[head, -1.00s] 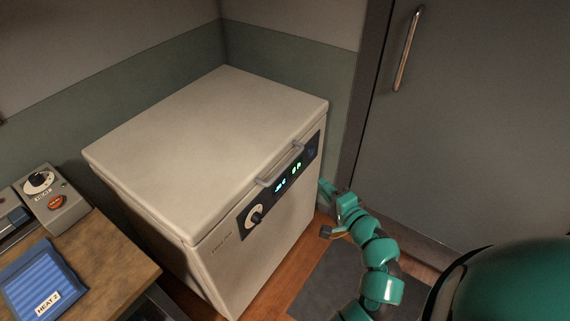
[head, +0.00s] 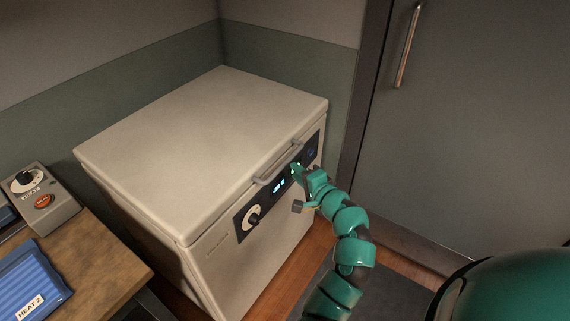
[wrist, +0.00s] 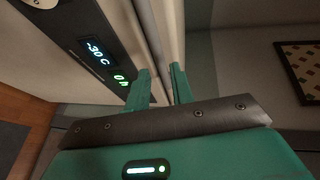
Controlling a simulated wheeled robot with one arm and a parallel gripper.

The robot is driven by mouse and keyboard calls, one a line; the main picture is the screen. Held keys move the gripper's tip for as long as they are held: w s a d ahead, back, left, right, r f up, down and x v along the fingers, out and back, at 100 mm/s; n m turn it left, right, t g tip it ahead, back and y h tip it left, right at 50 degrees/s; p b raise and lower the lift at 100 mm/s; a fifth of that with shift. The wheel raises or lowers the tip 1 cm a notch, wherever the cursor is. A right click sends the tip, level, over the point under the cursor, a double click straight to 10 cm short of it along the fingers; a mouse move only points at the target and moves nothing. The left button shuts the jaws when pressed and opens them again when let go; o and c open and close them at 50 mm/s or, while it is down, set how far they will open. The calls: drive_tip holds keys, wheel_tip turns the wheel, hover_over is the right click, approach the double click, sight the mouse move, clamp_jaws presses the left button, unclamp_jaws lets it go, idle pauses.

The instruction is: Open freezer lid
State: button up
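The white chest freezer (head: 170,235) stands in the corner with its lid (head: 205,140) closed flat. A grey bar handle (head: 278,163) runs along the lid's front edge. My gripper (head: 298,188) is at the freezer's front, just below and right of the handle, with its fingers spread apart and nothing held. In the wrist view my gripper (wrist: 160,88) points up along the front panel, and the handle bar (wrist: 150,30) lies ahead of the fingertips. Whether a finger touches the handle or panel I cannot tell.
The freezer's dark panel has a dial (head: 252,217) and a lit display (head: 280,186) reading about -30 C. A wooden counter (head: 100,260) with a blue item (head: 30,285) and a control box (head: 42,205) stands at left. A grey door (head: 470,120) is at right.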

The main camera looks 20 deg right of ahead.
sight(285, 161)
drive_tip(key=x, duration=0.7)
drive_tip(key=shift+w, duration=0.15)
clamp_jaws()
